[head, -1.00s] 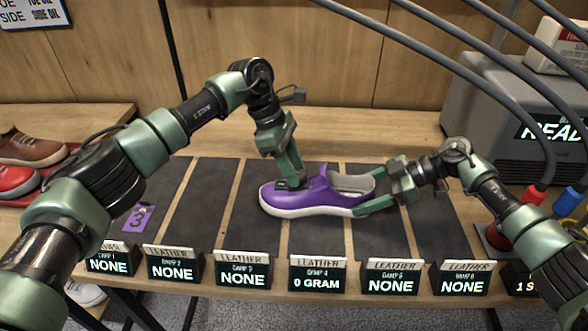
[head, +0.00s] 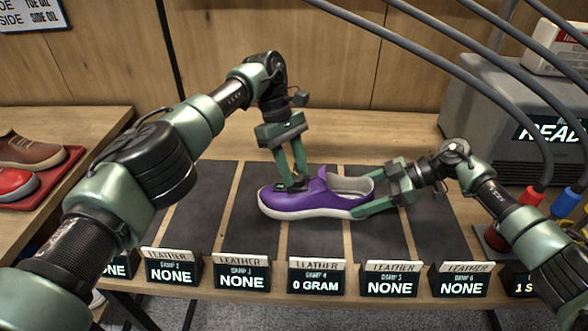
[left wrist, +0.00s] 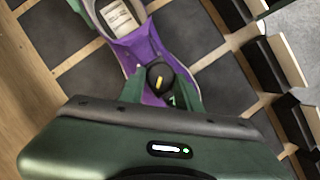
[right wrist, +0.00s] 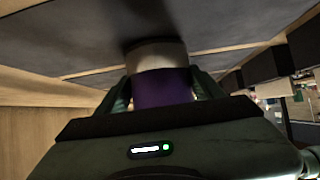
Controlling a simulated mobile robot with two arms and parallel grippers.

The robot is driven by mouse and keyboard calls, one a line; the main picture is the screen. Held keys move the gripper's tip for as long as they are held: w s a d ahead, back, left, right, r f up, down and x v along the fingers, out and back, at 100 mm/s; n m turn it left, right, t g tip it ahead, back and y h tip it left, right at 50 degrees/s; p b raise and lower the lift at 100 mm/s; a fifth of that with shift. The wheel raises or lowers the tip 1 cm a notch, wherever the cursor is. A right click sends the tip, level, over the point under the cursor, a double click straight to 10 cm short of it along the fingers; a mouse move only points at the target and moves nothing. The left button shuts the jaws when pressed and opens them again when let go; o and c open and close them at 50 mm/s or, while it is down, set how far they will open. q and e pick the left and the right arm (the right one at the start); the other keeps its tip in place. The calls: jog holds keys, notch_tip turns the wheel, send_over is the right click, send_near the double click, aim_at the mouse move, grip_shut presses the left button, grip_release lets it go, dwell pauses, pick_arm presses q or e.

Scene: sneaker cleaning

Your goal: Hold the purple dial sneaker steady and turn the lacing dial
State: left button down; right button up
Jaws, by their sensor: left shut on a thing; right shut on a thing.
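The purple sneaker (head: 316,196) with a white sole lies on the dark mat strips in the head view, toe to the left. Its lacing dial is a black round knob with a yellow mark in the left wrist view (left wrist: 160,77). My left gripper (head: 291,181) points down over the front of the shoe, its fingers shut on the dial from both sides. My right gripper (head: 362,208) is shut on the heel, and the right wrist view shows the purple heel (right wrist: 162,88) between its fingers.
A row of small black display signs (head: 317,276) stands along the table's front edge. A grey machine (head: 480,100) stands at the back right, with cables hanging over it. A red tray (head: 40,180) with other shoes is at the left.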

aim_at(294, 173)
pick_arm(q)
jog(key=c, duration=1.3)
grip_release()
jog(key=shift+a, duration=0.1)
jog(key=shift+o, duration=0.2)
notch_tip(294, 173, up, 10)
